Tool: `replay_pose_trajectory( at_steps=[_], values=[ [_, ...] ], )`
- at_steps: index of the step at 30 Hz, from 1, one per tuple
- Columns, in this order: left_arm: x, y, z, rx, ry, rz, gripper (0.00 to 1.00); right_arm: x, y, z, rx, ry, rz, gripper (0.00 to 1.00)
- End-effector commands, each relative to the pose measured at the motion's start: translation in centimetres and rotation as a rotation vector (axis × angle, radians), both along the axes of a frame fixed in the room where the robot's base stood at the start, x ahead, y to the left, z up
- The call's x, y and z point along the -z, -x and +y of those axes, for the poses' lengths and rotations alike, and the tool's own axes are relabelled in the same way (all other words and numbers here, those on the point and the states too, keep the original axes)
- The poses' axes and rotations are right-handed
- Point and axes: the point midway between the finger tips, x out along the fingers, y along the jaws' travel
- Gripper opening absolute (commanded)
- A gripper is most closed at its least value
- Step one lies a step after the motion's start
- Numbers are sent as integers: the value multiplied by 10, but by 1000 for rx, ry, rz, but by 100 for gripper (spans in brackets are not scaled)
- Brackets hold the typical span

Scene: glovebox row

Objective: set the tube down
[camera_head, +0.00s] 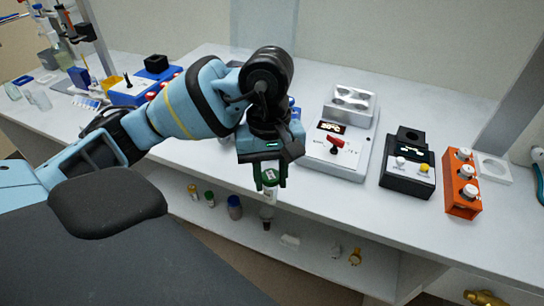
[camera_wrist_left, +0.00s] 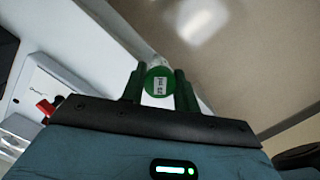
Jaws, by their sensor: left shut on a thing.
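The tube has a green cap with a white label (camera_head: 269,176) and a clear body below it. My left gripper (camera_head: 270,181) is shut on the tube at its cap, and the tube hangs upright. In the head view the tube appears in front of the bench's front edge, with the lower shelf behind it. In the left wrist view the cap (camera_wrist_left: 158,86) sits between the two green fingers, seen end-on; the body is mostly hidden behind it. My right gripper is not in view.
The white bench (camera_head: 330,207) holds a grey device with a red knob (camera_head: 337,145), a black device (camera_head: 407,167) and an orange rack with white-capped tubes (camera_head: 462,185). Capped bottles, including a blue one (camera_head: 235,208), stand on the lower shelf. The bench's front strip is clear.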

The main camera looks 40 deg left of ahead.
Motion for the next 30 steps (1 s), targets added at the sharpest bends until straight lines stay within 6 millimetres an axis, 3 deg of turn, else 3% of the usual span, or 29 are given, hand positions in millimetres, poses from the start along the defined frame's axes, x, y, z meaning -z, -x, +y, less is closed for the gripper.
replay_pose_trajectory(
  at_steps=[6,12,26,30],
  values=[
    [3,-42,30,-5,1,0,9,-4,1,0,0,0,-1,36],
    [7,-69,48,-2,1,-1,9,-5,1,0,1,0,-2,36],
    [9,-85,59,-1,0,-1,9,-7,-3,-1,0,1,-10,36],
    [31,-83,59,1,0,1,9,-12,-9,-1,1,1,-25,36]
  ],
)
